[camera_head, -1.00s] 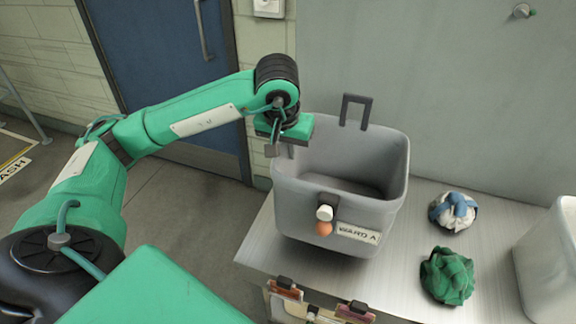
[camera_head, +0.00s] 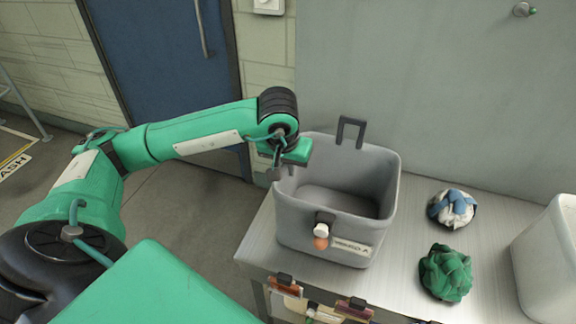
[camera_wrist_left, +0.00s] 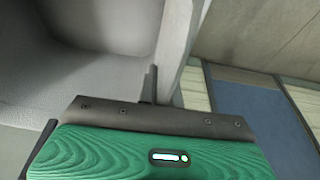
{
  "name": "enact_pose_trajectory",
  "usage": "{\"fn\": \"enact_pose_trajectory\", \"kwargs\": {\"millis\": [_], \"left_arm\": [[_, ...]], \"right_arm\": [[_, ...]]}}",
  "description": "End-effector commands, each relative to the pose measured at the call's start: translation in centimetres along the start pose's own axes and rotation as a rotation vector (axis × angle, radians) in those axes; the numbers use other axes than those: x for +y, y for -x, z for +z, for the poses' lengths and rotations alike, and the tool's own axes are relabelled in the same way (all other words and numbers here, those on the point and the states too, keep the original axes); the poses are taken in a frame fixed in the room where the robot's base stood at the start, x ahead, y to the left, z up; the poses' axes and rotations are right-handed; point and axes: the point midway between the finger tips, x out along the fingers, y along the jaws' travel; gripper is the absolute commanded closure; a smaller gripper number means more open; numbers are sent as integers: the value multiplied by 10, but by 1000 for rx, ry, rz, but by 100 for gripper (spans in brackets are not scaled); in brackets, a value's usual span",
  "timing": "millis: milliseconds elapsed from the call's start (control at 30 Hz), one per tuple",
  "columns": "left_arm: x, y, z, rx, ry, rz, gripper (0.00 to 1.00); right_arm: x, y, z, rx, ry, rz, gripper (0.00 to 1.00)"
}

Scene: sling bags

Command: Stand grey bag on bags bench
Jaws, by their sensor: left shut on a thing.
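The grey bag (camera_head: 298,222) is an open, box-shaped bag with a dark upright handle (camera_head: 351,132) at its back and a label on its front. It stands roughly upright at the left end of the metal bench (camera_head: 400,262). My left gripper (camera_head: 276,172) is shut on the bag's left rim or handle; the exact grip is partly hidden. In the left wrist view the bag's pale inside (camera_wrist_left: 60,65) and rim lie beyond my gripper (camera_wrist_left: 150,85). Whether its base fully touches the bench is hard to tell. My right gripper is not in view.
A blue-and-white bundle (camera_head: 453,208) and a green cloth bundle (camera_head: 446,273) lie right of the bag. A pale bin (camera_head: 552,258) stands at the right edge. Tags (camera_head: 285,286) hang on the bench's front edge. A wall rises behind.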

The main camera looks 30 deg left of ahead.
Motion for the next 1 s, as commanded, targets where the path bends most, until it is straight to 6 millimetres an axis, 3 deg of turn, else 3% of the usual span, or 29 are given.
{"fn": "enact_pose_trajectory", "kwargs": {"millis": [33, 133, 567, 733, 1000], "left_arm": [[0, -1, 0, 0, 0, 0, 91], [0, 0, 0, 0, 0, 0, 71], [0, 6, -1, 1, 0, 1, 71], [0, 35, -1, 5, -2, 2, 71], [1, 90, -1, 3, 0, 3, 71]], "right_arm": [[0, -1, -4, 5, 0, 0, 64], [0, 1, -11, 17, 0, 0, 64], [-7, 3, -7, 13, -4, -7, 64], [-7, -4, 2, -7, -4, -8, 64], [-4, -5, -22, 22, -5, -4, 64]]}}
